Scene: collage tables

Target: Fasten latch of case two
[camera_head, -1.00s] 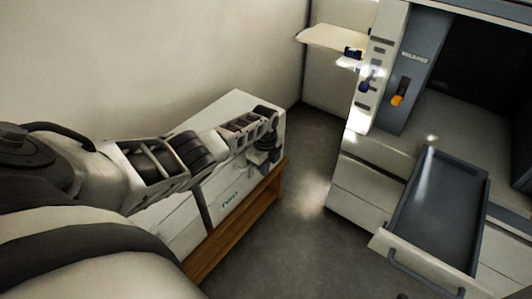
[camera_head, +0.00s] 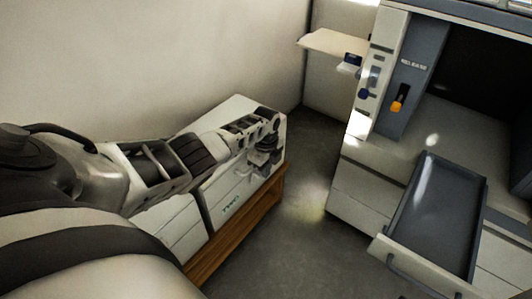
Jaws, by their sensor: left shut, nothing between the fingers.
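My left arm reaches in from the left and covers much of the case's top and front. My left gripper (camera_head: 261,167) is shut and empty at the right end of the case, close to its front upper edge. I cannot tell whether it touches the case. The latch is not clearly visible; the arm and gripper may hide it. My right gripper is not in view.
A grey-white machine (camera_head: 385,75) with an orange-tipped lever (camera_head: 400,98) stands at the right. Its dark drawer tray (camera_head: 435,215) is pulled out towards me. A pale shelf (camera_head: 335,43) juts out at the back. Open floor (camera_head: 290,235) lies between stand and machine.

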